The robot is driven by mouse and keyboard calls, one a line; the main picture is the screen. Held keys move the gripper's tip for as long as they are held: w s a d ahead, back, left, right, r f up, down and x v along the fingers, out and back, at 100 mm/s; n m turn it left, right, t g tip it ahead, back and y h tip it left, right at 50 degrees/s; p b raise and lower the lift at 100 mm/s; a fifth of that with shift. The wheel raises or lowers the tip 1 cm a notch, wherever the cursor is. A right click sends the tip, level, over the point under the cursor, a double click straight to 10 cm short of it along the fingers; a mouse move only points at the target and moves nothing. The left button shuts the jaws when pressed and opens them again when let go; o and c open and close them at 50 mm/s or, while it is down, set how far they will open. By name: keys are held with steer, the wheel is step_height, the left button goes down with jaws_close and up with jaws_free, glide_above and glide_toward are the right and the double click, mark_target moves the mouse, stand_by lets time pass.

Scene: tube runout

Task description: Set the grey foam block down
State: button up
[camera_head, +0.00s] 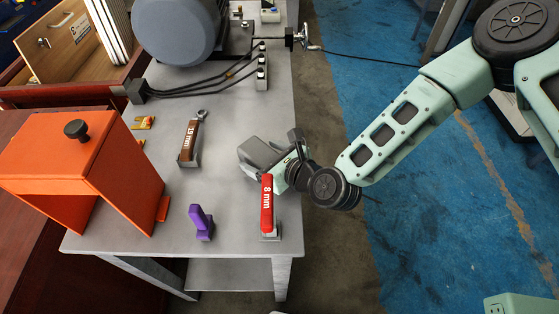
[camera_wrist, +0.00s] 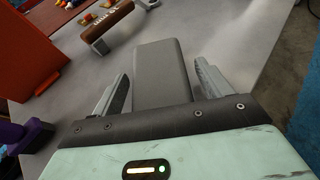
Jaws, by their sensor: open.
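The grey foam block (camera_wrist: 163,72) lies between the two fingers of my gripper (camera_wrist: 161,68) in the wrist view. A gap shows on each side of it, so the fingers stand apart from it. My gripper is open. The block appears to lie on the grey table top; its underside and its near end are hidden. In the head view the block (camera_head: 259,152) is a grey shape near the table's right edge, partly covered by my gripper (camera_head: 275,163), which reaches in from the right.
A red 8 mm tool (camera_head: 267,205) stands in a holder close in front of my gripper. A brown-handled wrench (camera_head: 189,138) and a purple tool (camera_head: 201,219) stand further left. An orange housing (camera_head: 90,165) is at the left. A grey motor (camera_head: 178,30) and cables are behind.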

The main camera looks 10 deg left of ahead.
steer(key=b+v, duration=0.2)
steer(key=v, duration=1)
